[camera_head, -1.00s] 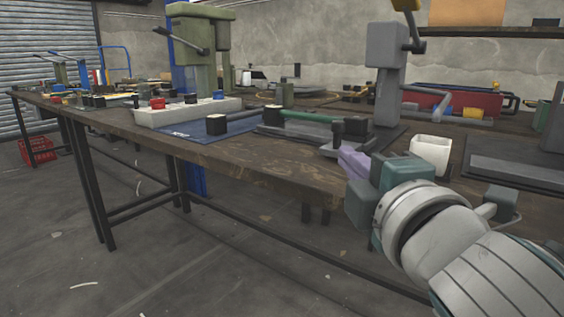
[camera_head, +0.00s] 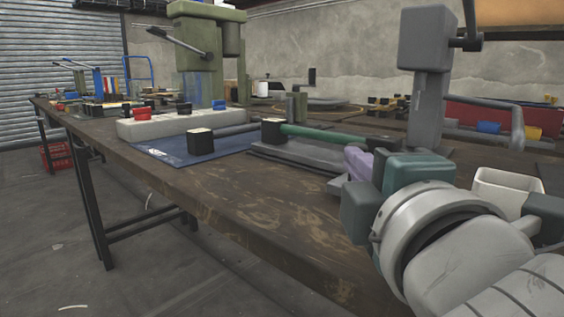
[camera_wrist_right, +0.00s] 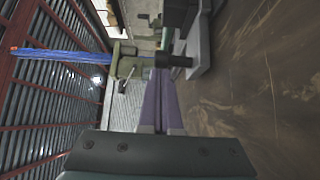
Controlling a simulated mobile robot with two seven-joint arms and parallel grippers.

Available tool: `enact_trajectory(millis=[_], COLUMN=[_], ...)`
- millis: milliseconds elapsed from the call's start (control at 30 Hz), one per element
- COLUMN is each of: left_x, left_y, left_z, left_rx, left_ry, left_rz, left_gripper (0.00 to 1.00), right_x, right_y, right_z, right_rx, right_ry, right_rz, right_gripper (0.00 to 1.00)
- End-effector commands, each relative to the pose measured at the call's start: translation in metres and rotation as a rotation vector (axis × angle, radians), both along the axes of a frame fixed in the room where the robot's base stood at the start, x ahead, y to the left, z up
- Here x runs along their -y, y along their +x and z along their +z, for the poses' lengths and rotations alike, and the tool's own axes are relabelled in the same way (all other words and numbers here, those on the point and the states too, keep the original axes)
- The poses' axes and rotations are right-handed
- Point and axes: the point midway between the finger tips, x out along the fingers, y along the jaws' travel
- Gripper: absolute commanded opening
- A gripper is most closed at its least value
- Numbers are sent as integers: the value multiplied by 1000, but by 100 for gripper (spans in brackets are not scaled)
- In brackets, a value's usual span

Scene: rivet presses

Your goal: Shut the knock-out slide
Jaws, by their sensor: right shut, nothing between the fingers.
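The grey press (camera_head: 430,75) stands on the bench behind my right gripper. Its flat grey base (camera_head: 290,155) reaches left from its foot. In the right wrist view, a dark round knob (camera_wrist_right: 174,60) on a grey part (camera_wrist_right: 199,45) of the press lies at the fingertips; I take this to be the knock-out slide. My left gripper is out of view.
A green bar with a black end (camera_head: 320,135) lies by the base. A white bin (camera_head: 505,190) stands right of my gripper. The front of the wooden bench (camera_head: 235,205) is bare.

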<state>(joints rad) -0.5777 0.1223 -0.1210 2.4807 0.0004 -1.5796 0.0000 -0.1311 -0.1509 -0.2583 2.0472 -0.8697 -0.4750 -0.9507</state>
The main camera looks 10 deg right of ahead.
Motion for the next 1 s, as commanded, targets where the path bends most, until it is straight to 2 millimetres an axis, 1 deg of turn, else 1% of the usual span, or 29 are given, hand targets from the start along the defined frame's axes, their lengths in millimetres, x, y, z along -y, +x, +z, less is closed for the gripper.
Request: enact_trajectory(millis=[367,467,533,633,700,800,900,1000], left_x=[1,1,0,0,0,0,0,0], left_y=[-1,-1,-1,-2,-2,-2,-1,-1], left_z=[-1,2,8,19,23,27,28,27], left_rx=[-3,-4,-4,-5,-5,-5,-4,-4], left_ry=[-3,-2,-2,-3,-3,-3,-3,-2], left_rz=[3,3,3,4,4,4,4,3], left_gripper=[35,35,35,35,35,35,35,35], right_x=[-1,1,9,27,40,53,60,62], right_y=[-1,1,8,22,32,42,47,48], right_z=[0,2,4,6,5,3,2,1], right_rx=[0,1,1,1,1,1,2,1], right_ry=[1,-1,-5,-7,-7,-5,0,2], right_rz=[0,0,2,1,0,0,0,0], right_gripper=[0,0,0,0,0,0,0,0])
